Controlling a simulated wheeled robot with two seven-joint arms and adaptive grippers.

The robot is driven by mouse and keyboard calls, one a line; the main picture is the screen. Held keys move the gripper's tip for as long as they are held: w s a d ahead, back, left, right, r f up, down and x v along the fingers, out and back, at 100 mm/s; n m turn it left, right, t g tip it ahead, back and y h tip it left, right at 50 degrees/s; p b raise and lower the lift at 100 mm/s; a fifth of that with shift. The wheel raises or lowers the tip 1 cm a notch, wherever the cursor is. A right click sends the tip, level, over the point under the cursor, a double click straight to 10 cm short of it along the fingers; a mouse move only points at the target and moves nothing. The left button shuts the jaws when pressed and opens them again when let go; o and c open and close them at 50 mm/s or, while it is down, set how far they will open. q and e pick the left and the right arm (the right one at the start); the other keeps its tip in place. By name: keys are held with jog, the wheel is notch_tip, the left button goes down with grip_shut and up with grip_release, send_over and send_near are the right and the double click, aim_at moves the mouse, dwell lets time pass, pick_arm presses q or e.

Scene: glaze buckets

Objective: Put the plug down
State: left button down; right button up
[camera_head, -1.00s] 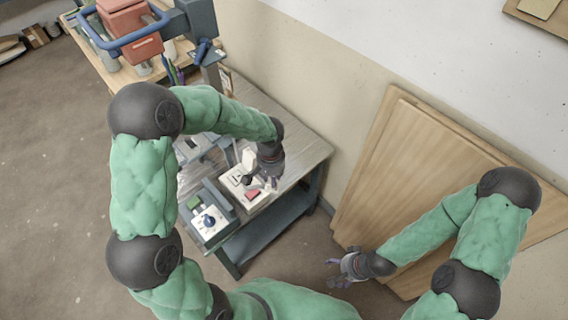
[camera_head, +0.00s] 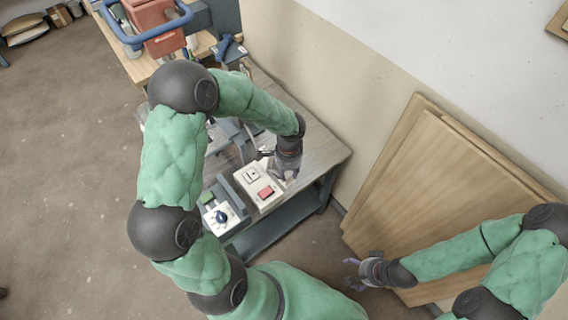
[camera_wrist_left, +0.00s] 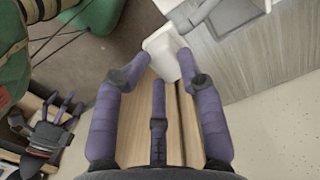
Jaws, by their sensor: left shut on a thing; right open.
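My left gripper (camera_head: 284,170) is at the right side of a white box (camera_head: 262,197) on the bench. In the left wrist view, its purple fingers (camera_wrist_left: 158,68) close around a pale block-like thing, which I take to be the plug (camera_wrist_left: 163,52). The plug is mostly hidden by the hand in the head view. The box has a socket face (camera_head: 252,175) and a red switch (camera_head: 266,192); the socket face shows bare. My right gripper (camera_head: 353,273) is open and empty, low beside the leaning boards; it also shows in the left wrist view (camera_wrist_left: 58,108).
The grey bench (camera_head: 318,150) has bare top right of the box. Wooden boards (camera_head: 420,190) lean on the wall. A cart with a red container (camera_head: 152,22) stands behind.

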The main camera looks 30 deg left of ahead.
pick_arm(q)
jog(key=shift+w+a+f+b, duration=0.55)
jog(key=shift+w+a+f, duration=0.65)
jog(key=shift+w+f, duration=0.7)
jog(key=shift+w+a+f+b, duration=0.55)
jog(key=shift+w+a+f, duration=0.85)
jog(key=shift+f, duration=0.85)
jog(key=shift+w+a+f+b, duration=0.55)
jog(key=shift+w+a+f, duration=0.45)
jog(key=shift+w+f, duration=1)
jog(key=shift+s+f, duration=0.1)
jog(key=shift+f, duration=0.1)
jog(key=c, duration=0.7)
grip_release()
jog(key=shift+c, duration=0.2)
